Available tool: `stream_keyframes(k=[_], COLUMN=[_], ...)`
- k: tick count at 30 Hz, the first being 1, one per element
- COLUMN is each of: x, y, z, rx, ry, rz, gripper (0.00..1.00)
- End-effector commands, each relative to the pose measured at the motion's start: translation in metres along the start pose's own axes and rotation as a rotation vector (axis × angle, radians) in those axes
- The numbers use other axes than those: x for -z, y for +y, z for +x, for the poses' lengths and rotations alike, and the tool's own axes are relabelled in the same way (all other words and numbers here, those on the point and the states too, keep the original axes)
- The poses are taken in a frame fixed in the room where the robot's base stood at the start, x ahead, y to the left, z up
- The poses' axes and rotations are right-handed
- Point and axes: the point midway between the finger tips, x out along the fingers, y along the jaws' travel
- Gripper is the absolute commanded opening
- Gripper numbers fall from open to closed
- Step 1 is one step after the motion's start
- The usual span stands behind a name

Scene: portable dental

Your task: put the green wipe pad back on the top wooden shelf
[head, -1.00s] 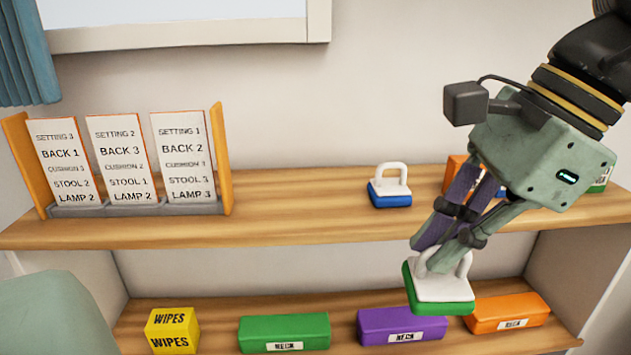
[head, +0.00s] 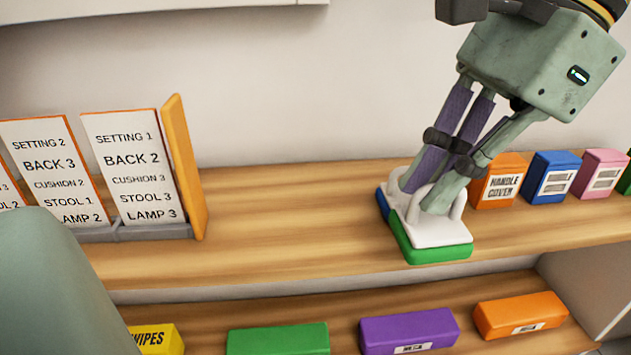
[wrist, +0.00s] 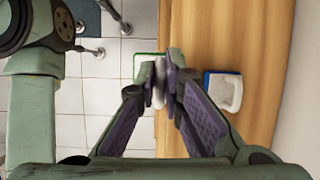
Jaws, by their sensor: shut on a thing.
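The green wipe pad (head: 432,252) has a white top and a white handle. My gripper (head: 424,198) is shut on that handle, and the pad hangs below the fingers. In the head view the pad overlaps the top wooden shelf (head: 290,225). In the wrist view my gripper (wrist: 160,80) and the green pad's edge (wrist: 144,60) are at the shelf's front edge, with floor tiles beneath the pad's outer side. A blue pad (head: 382,205) with a white top is on the shelf behind, partly hidden; it shows clear of the fingers in the wrist view (wrist: 224,94).
An orange handle-cover box (head: 498,182), a blue box (head: 551,177) and a pink box (head: 600,174) stand right on the top shelf. A card holder (head: 150,231) stands left. The shelf middle is clear. The lower shelf holds a purple box (head: 408,330) and other boxes.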

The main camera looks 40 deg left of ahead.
Motion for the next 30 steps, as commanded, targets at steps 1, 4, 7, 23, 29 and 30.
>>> stream_keyframes(k=[1, 4, 7, 23, 29, 30], x=[-0.006, -0.018, -0.030, -0.074, -0.064, -0.062], y=[-0.008, -0.026, -0.044, -0.113, -0.114, -0.114], z=[0.005, 0.012, 0.021, 0.051, 0.078, 0.082], rx=[-0.003, -0.004, -0.004, -0.001, 0.000, 0.001], ry=[-0.002, -0.004, -0.003, -0.002, -0.002, -0.002], rz=[-0.009, -0.010, -0.009, -0.001, -0.001, 0.000], gripper=[0.00, 0.00, 0.00, 0.00, 0.00, 0.00])
